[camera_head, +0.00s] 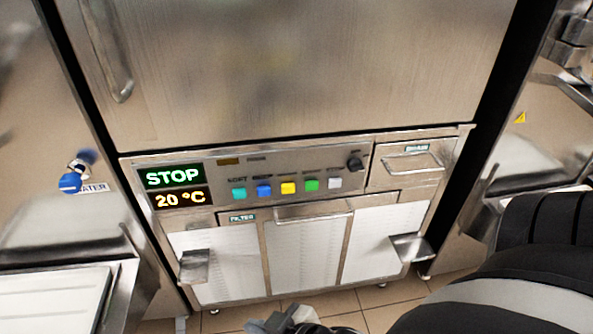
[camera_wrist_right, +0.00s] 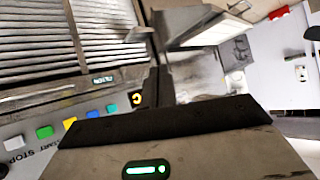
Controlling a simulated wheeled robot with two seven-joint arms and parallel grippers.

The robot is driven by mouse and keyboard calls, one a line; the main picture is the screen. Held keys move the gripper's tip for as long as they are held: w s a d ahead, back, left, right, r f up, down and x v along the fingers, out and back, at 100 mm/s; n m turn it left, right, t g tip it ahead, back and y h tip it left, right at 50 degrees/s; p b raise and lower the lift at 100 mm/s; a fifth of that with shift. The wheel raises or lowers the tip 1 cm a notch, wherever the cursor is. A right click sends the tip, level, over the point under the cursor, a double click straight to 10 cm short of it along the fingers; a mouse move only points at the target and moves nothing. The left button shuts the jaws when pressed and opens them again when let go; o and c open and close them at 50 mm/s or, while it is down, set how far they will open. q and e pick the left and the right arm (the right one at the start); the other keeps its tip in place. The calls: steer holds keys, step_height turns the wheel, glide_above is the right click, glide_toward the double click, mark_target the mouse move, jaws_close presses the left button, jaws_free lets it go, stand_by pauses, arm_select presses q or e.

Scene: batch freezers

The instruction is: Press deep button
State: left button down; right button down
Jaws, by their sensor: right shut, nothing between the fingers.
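The control panel (camera_head: 220,165) of the freezer carries a row of square buttons. From left they are teal (camera_head: 239,193), blue (camera_head: 264,190), yellow (camera_head: 288,187), green (camera_head: 311,184) and whitish (camera_head: 335,182). Small labels sit above them; I cannot clearly read which says deep. The display (camera_head: 173,177) reads STOP and 20 °C. My right gripper (camera_head: 287,322) is shut and empty at the bottom edge, below the panel and apart from the buttons. In the right wrist view its fingers (camera_wrist_right: 157,85) show beside the button row, with the blue button (camera_wrist_right: 92,113) behind them. My left gripper is not in view.
A black knob (camera_head: 355,162) and a drawer with a handle (camera_head: 412,163) are right of the buttons. Bracket-like ledges (camera_head: 194,266) (camera_head: 412,247) jut out below. A blue water tap (camera_head: 70,182) is at left. Tiled floor (camera_head: 345,305) lies in front.

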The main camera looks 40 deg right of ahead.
mark_target(264, 191)
arm_select(q)
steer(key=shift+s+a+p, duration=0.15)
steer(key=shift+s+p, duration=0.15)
steer(key=shift+p, duration=0.1)
arm_select(e)
steer(key=w+d+r+n+t, duration=0.3)
steer(key=w+d+n+t, duration=0.3)
steer(key=w+d+n, duration=0.4)
steer(key=w+d, duration=0.2)
steer(key=d, duration=0.1)
steer(key=shift+w+d+y, duration=0.2)
steer(key=shift+d+y, duration=0.2)
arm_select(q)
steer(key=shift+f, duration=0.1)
arm_select(e)
steer(key=shift+r, duration=0.1)
arm_select(q)
steer(key=b, duration=0.3)
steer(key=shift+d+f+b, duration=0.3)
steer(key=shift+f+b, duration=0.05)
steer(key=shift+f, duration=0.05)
arm_select(e)
steer(key=w+d, duration=0.4)
steer(key=w, duration=0.3)
steer(key=shift+w+d, duration=0.25)
steer(key=shift+d, duration=0.05)
